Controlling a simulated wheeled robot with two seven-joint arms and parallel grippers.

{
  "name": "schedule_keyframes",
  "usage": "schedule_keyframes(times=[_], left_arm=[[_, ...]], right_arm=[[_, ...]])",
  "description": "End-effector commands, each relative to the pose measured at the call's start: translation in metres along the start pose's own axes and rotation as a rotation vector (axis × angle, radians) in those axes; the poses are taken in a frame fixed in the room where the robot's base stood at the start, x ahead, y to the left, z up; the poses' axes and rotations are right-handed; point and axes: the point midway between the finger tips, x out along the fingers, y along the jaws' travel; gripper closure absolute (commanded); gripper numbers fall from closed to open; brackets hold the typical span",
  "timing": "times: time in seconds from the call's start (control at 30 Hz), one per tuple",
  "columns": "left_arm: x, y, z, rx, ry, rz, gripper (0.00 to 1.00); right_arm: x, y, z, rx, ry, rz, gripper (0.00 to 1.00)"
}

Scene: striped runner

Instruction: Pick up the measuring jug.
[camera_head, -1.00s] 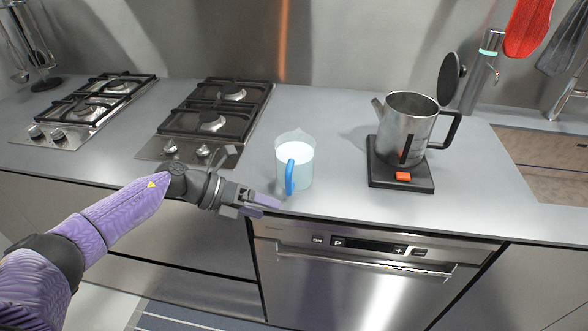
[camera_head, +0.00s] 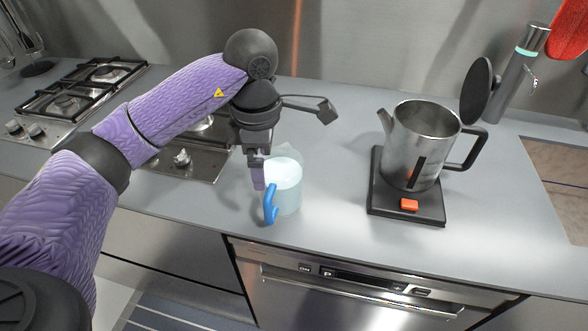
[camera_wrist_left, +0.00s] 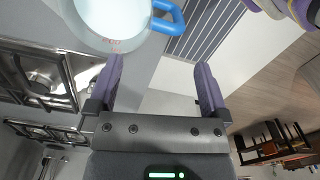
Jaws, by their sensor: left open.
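The measuring jug (camera_head: 288,195) stands upright on the grey counter. It is clear, with pale contents and a blue handle (camera_head: 270,204) turned toward the front left. My left gripper (camera_head: 258,180) points down at the jug's left side, close to the handle and rim. In the left wrist view, the jug (camera_wrist_left: 112,22) and its handle show at the top, beyond the open fingertips of my left gripper (camera_wrist_left: 160,72). Nothing is between the fingers. Whether a finger touches the jug I cannot tell. My right gripper is not in view.
A metal kettle (camera_head: 420,150) stands on a black base (camera_head: 385,205) to the right of the jug. Gas hobs (camera_head: 85,88) lie to the left, one partly hidden by my arm. The counter's front edge is close to the jug.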

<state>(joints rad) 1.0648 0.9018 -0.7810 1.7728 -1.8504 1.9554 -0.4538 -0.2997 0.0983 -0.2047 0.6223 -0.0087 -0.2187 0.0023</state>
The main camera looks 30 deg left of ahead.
Motion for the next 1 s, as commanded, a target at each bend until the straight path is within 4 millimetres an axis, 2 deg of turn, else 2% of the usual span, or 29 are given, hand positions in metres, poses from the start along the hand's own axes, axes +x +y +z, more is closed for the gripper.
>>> schedule_keyframes(times=[0.5, 0.6, 0.8, 1.0], left_arm=[[0.091, -0.007, 0.007, 0.0, 0.001, -0.005, 0.0], [0.1, -0.006, 0.007, 0.001, 0.001, -0.002, 0.0], [0.099, -0.006, 0.007, 0.001, 0.0, -0.001, 0.0], [0.099, -0.006, 0.007, 0.001, 0.0, -0.001, 0.42]], right_arm=[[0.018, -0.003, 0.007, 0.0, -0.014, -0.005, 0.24], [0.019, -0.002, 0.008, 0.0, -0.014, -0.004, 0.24], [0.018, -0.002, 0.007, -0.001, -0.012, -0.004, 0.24], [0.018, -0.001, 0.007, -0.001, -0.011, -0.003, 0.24]])
